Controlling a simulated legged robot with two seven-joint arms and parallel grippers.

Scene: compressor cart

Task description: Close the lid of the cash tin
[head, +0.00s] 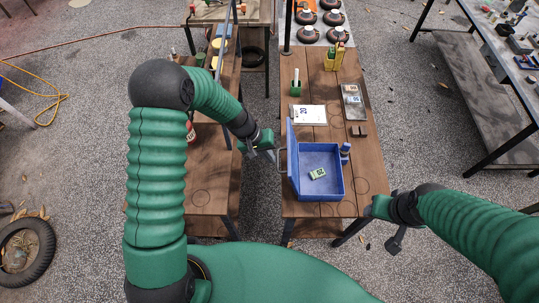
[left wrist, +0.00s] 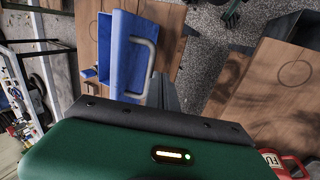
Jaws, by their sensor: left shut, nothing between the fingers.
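The blue cash tin (head: 333,190) sits on the right-hand wooden bench, with a small green-and-white item (head: 317,174) inside. Its lid (head: 292,150) stands open, roughly upright, on the tin's left side, with a grey handle on its outer face. My left gripper (head: 273,154) is shut and empty, just left of the lid, over the gap between the benches. In the left wrist view the lid (left wrist: 127,55) and its handle (left wrist: 151,62) are just beyond the fingers; contact cannot be told. My right gripper (head: 396,241) hangs right of the bench's front corner; its jaws are unclear.
A second wooden bench (head: 208,178) stands left, across a narrow gap.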

